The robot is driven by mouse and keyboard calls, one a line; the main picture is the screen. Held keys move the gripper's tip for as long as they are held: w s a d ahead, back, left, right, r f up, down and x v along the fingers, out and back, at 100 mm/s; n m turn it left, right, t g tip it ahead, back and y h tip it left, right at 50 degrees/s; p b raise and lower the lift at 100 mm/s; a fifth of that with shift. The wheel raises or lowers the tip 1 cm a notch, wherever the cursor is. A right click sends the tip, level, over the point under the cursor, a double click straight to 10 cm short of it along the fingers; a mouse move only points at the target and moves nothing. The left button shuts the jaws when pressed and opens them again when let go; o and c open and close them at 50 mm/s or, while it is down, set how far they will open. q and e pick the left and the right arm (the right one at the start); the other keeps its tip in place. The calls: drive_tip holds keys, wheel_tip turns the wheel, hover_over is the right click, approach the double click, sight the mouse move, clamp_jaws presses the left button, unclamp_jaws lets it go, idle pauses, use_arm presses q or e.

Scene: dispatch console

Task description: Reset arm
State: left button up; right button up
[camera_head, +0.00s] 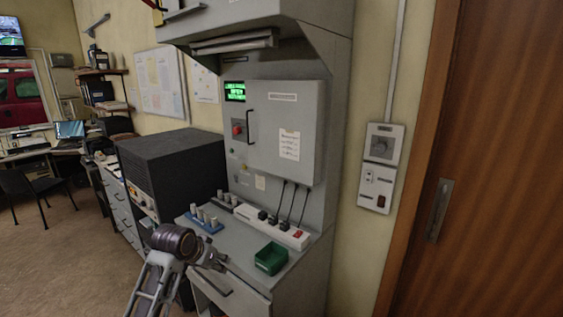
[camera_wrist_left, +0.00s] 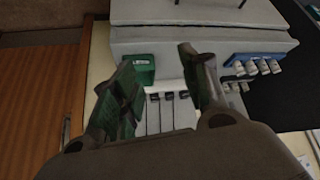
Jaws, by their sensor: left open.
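My left arm comes in from the bottom of the head view, and its gripper (camera_head: 212,257) hangs by the front of the grey console's worktop (camera_head: 240,236). In the left wrist view the left gripper (camera_wrist_left: 158,75) has its two fingers wide apart with nothing between them. That view shows the console upside down, with the green bin (camera_wrist_left: 140,70) partly behind one finger. My right gripper shows in neither view.
A green bin (camera_head: 271,258), a white power strip (camera_head: 272,226) with black plugs, and a blue rack (camera_head: 204,221) of cylinders stand on the worktop. A grey cabinet (camera_head: 285,130) rises behind. A black box unit (camera_head: 172,165) is left; a wooden door (camera_head: 490,170) is right.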

use_arm(q)
drive_tip(key=s+a+f+g+y, duration=0.1)
drive_tip(key=s+f, duration=0.4)
drive_tip(key=s, duration=0.5)
drive_tip(key=s+f+n+g, duration=0.1)
drive_tip(key=s+f, duration=0.4)
drive_tip(key=s, duration=0.5)
drive_tip(key=s+a+f+g+y, duration=0.1)
drive_tip(key=s+f, duration=0.4)
drive_tip(key=s, duration=0.6)
wheel_tip(320, 180, down, 34)
drive_tip(key=s+r+g+b, duration=0.1)
drive_tip(key=s+b, duration=0.1)
drive_tip(key=s+a+f+b, duration=0.1)
drive_tip(key=s+a+f, duration=0.1)
drive_tip(key=s+f, duration=0.9)
drive_tip(key=s+a+f+g+b, duration=0.1)
drive_tip(key=s+a+f, duration=0.1)
drive_tip(key=s+f, duration=0.9)
wheel_tip(320, 180, down, 2)
drive_tip(key=shift+s+f+g, duration=0.1)
drive_tip(key=shift+s+g, duration=0.2)
drive_tip(key=shift+f+b, duration=0.45)
drive_tip(key=shift+b, duration=0.15)
